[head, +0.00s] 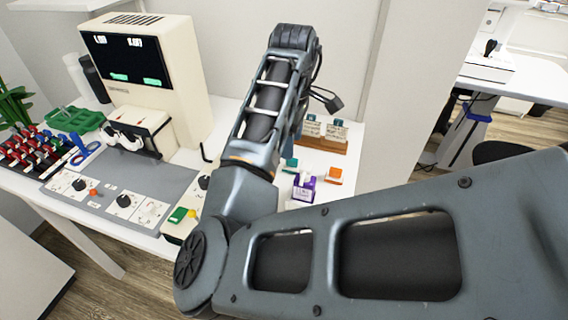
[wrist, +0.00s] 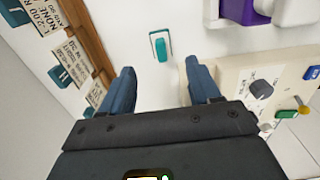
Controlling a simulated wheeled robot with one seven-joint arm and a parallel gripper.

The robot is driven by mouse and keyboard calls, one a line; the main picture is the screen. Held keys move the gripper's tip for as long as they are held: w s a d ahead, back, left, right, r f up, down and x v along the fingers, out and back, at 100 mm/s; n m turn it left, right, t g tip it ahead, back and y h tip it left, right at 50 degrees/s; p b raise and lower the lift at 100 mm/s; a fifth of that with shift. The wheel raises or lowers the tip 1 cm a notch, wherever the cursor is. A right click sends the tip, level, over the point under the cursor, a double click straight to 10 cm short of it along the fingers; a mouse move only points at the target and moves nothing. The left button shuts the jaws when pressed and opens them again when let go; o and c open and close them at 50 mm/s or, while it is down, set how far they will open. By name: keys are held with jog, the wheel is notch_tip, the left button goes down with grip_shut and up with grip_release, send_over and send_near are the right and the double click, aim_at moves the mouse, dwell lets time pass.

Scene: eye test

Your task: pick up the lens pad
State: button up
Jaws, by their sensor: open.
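In the wrist view a small teal piece with a pale strip (wrist: 161,48), likely the lens pad, lies on the white tabletop. A teal piece (head: 291,163) beside my arm in the head view looks like the same one, partly hidden. My gripper (wrist: 160,72) is open and empty in the wrist view. Its two blue-grey fingers point toward the teal piece, which lies just beyond the fingertips, roughly midway between them. I see no contact. My arm hides the gripper in the head view.
A wooden rack of printed cards (wrist: 88,38) stands left of the fingers; it also shows in the head view (head: 322,143). A purple-and-white item (head: 303,187) and an orange piece (head: 335,175) lie nearby. A beige control panel (wrist: 262,85) with a knob is close to the right finger.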

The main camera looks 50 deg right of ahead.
aim_at(292, 164)
jog(key=f, duration=0.6)
jog(key=shift+w+a+f, duration=0.15)
jog(key=shift+a+f, duration=0.05)
jog(key=shift+f, duration=0.05)
jog(key=shift+c, duration=0.3)
jog(key=c, duration=1.1)
